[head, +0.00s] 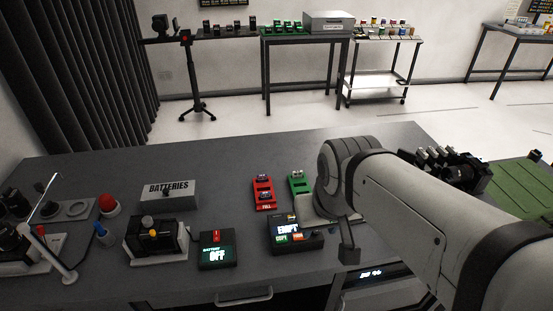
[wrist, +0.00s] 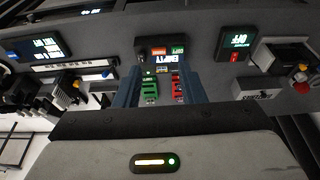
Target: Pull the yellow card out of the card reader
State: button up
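The card reader (head: 312,243) is a dark box on the grey desk, with a lit screen reading "EMPT…" and small green and orange labels. It also shows upside down in the wrist view (wrist: 184,43). A small yellowish patch (head: 291,217) at its back edge may be the yellow card; it is too small to be sure. My gripper (head: 348,247) hangs just right of the reader, partly hidden by my arm. In the wrist view my gripper (wrist: 160,75) has its two fingers wide apart. Nothing is held; the reader lies beyond the fingertips.
A red tray (head: 263,194) marked "FULL" and a green tray (head: 298,183) stand behind the reader. A "BATTERY OFF" box (head: 217,257) is to its left, with a grey "BATTERIES" box (head: 169,195) farther back. Black equipment (head: 462,170) stands at the right. The back middle of the desk is clear.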

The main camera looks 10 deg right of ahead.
jog(key=shift+s, duration=0.15)
jog(key=shift+o, duration=1.4)
jog(key=shift+w+d, duration=0.1)
jog(key=shift+w, duration=0.25)
jog(key=shift+o, duration=1)
jog(key=w+f+g+b, duration=0.2)
jog(key=w+f, duration=0.3)
jog(key=w, duration=0.7)
jog(key=shift+d, duration=0.25)
jog(key=g+b, duration=0.1)
jog(key=b, duration=0.1)
send_over(293, 220)
notch_tip(293, 220, down, 8)
jog(key=shift+r, duration=0.1)
jog(key=shift+w+f, duration=0.25)
jog(key=shift+f, duration=0.4)
jog(key=shift+f+p, duration=0.4)
jog(key=shift+f, duration=3.1)
jog(key=shift+c, duration=0.6)
